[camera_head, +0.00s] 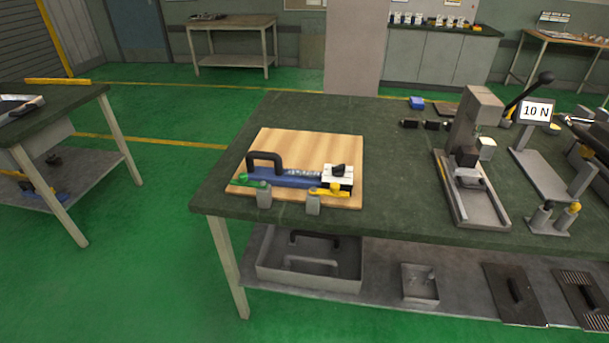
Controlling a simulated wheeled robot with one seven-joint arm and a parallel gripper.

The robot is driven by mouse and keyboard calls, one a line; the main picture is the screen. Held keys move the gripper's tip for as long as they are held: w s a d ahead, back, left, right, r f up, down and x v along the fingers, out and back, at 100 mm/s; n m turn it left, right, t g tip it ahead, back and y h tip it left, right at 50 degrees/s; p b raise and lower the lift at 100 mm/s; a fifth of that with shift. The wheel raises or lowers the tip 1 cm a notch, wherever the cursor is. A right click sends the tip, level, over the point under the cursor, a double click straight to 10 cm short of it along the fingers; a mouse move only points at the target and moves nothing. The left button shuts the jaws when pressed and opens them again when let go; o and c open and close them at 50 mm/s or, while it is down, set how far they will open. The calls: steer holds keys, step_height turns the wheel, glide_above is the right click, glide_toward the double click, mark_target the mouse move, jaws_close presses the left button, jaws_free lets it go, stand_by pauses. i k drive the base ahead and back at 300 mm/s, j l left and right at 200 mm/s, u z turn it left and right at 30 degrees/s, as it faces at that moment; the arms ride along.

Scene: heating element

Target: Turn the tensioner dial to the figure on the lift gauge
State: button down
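A blue tool with a black handle, which looks like the tensioner (285,177), lies on a wooden board (290,142) at the left of the green bench. A small black knob (338,169) sits on the white block at its right end and may be the dial; its marks are too small to read. A white display on a stand, likely the lift gauge (536,111), reads "10 N" at the right of the bench. My gripper is not in view.
Green and yellow pieces on grey posts (313,203) stand at the board's front edge. A grey press (470,150) with a black-knobbed lever stands right of centre. The bench top (395,170) is clear between board and press. Trays (310,262) lie on the shelf below.

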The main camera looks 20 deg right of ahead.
mark_target(337, 170)
steer(key=z, duration=1.25)
steer(key=j, duration=0.35)
steer(key=k+j+z, duration=0.1)
steer(key=j, duration=0.3)
